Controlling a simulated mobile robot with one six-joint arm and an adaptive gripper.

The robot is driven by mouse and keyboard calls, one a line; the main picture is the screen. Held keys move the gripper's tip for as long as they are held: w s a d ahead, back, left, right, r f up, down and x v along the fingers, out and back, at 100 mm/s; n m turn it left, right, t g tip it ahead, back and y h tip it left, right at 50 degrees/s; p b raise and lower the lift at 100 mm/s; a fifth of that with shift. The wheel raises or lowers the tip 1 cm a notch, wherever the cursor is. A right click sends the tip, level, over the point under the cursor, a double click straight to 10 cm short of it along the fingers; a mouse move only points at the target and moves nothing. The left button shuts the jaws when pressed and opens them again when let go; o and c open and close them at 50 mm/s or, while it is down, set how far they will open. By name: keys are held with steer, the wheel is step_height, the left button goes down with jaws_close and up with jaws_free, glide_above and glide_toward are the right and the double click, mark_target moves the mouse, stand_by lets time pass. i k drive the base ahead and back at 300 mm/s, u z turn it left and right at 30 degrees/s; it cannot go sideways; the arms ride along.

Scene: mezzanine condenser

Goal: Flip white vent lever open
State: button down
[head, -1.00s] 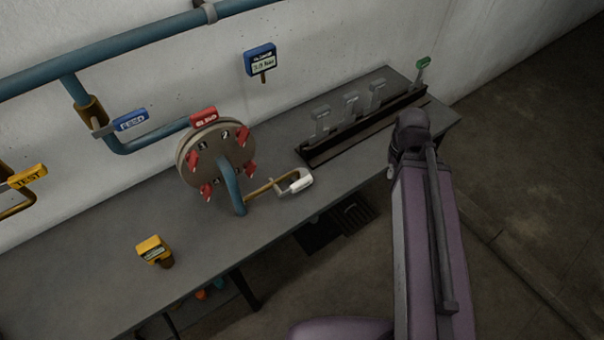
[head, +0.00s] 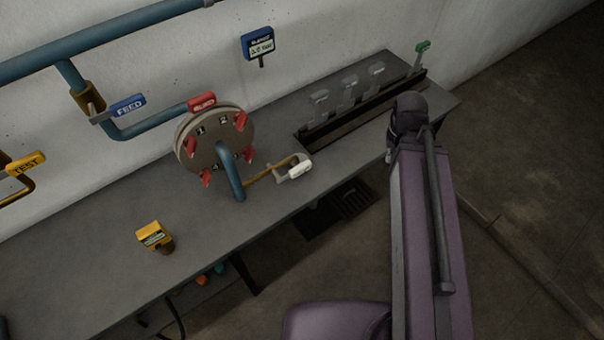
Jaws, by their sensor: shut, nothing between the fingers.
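A small white lever handle (head: 299,170) sits at the end of a thin brass pipe (head: 262,178). The pipe branches from a blue pipe (head: 231,177) in front of a round flange (head: 207,148). The handle stands over the front edge of the grey bench. Its label is too small to read, and I cannot tell its exact position. My purple arm rises at the right of the head view, its dark end joint level with the bench's right part and apart from the white handle. My gripper does not show.
The flange carries several red clamps and a red tag (head: 201,102). A yellow-tagged block (head: 153,235) stands on the bench (head: 95,255). A dark rack (head: 365,117) with grey levers is at the back right. Blue FEED (head: 130,105) and yellow TEST (head: 25,164) levers are left. Floor is clear right.

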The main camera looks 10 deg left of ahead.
mark_target(299, 169)
steer(key=u, duration=0.65)
steer(key=k, duration=1.65)
steer(key=z, duration=0.25)
steer(key=i, duration=0.95)
steer(key=z, duration=0.05)
